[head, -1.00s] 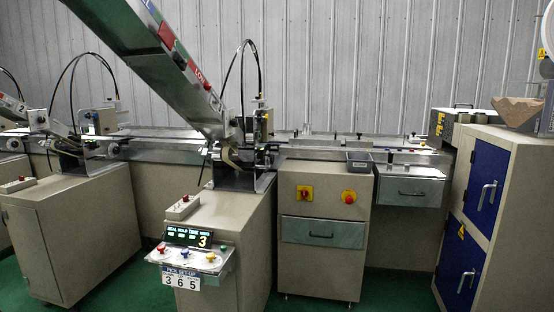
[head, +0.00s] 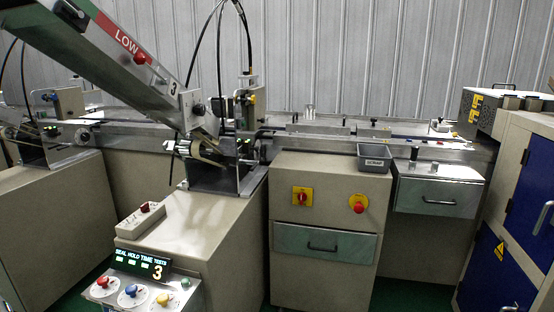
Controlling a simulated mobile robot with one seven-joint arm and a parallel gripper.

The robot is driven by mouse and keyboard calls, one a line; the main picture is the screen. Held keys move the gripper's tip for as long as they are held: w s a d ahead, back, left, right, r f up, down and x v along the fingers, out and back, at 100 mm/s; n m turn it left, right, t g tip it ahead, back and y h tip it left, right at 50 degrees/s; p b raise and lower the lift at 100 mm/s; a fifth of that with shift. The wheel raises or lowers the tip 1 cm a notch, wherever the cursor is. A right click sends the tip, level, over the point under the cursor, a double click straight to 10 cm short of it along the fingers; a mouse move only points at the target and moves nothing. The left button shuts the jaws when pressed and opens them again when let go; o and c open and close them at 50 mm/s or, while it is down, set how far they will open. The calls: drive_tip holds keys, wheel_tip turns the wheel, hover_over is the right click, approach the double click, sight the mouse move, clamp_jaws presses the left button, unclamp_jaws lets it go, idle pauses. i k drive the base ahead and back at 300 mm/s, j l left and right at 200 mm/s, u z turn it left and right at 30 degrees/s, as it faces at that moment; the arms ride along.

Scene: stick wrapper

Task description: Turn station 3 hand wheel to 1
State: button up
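Station 3 (head: 210,215) is the beige cabinet left of centre, with a metal head and a sloping chute (head: 135,55) marked 3 and LOW. A small round metal part (head: 169,146) sticks out at the left of its head. I cannot tell whether this is the hand wheel, and no wheel setting can be read. A display (head: 143,266) on the front panel reads "SEAL HOLD TIME TESTS" and 3. Below it are a red knob (head: 103,282), a blue knob (head: 131,291) and a yellow knob (head: 163,299). My gripper is not in view.
A switch box (head: 141,220) lies on the station's top. Right of it stands a drawer cabinet (head: 322,180) with red switches and a grey bin (head: 374,158). A conveyor (head: 290,132) runs behind. Another station (head: 45,200) is at left, a blue-doored cabinet (head: 525,195) at right. Little green floor shows.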

sight(262, 151)
drive_tip(key=i+j+u, duration=0.1)
drive_tip(key=i, duration=0.45)
drive_tip(key=i+l, duration=0.65)
drive_tip(key=l, duration=0.2)
drive_tip(key=i+l+u, duration=0.1)
drive_tip(key=i+l, duration=0.55)
drive_tip(key=l, duration=0.25)
